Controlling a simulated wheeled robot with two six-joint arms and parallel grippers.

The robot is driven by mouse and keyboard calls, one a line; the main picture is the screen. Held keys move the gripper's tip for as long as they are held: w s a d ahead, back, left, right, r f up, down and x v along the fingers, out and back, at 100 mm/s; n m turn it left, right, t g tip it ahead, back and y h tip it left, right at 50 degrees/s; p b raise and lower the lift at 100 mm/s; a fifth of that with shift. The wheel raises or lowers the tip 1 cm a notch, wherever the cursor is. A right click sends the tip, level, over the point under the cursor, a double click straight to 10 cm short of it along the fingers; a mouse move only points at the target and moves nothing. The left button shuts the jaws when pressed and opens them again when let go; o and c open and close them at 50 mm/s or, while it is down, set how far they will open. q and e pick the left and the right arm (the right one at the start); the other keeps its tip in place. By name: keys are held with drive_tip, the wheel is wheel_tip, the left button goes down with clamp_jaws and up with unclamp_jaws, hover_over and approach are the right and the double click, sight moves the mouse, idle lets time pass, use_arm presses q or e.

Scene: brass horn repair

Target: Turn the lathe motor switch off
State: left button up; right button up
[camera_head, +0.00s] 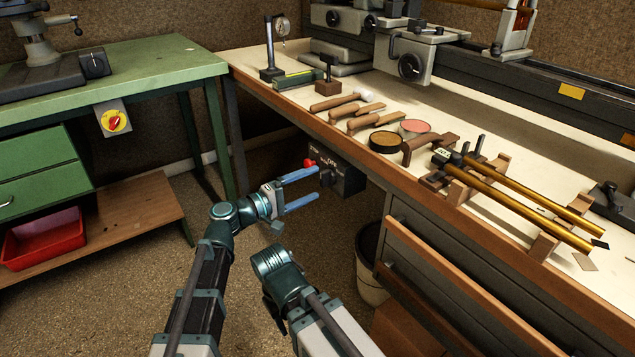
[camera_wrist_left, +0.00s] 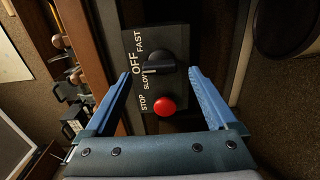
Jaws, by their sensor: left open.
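The lathe motor switch box (camera_head: 348,180) is a dark box under the front edge of the wooden bench. In the left wrist view, the box (camera_wrist_left: 176,40) carries the labels OFF, SLOW, FAST and STOP. It has a black rotary knob (camera_wrist_left: 160,62) and a round red stop button (camera_wrist_left: 165,106). The knob's pointer seems to lie near SLOW, but I cannot tell for sure. My left gripper (camera_head: 318,182) is open, its blue fingers pointing at the box. In the wrist view the fingers (camera_wrist_left: 160,74) stand either side of the knob, with nothing held. My right gripper's fingers are not visible.
The bench top (camera_head: 300,92) above the box holds mallets, round tins and brass tubes on a rack (camera_head: 545,240). A bin (camera_head: 368,265) and an open drawer (camera_head: 450,285) are to the right. A green table (camera_head: 140,75) with a yellow-and-red switch (camera_head: 115,121) stands left.

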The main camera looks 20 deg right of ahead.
use_arm(q)
drive_tip(key=v, duration=1)
drive_tip(key=shift+a, duration=0.25)
drive_tip(key=shift+s, duration=0.15)
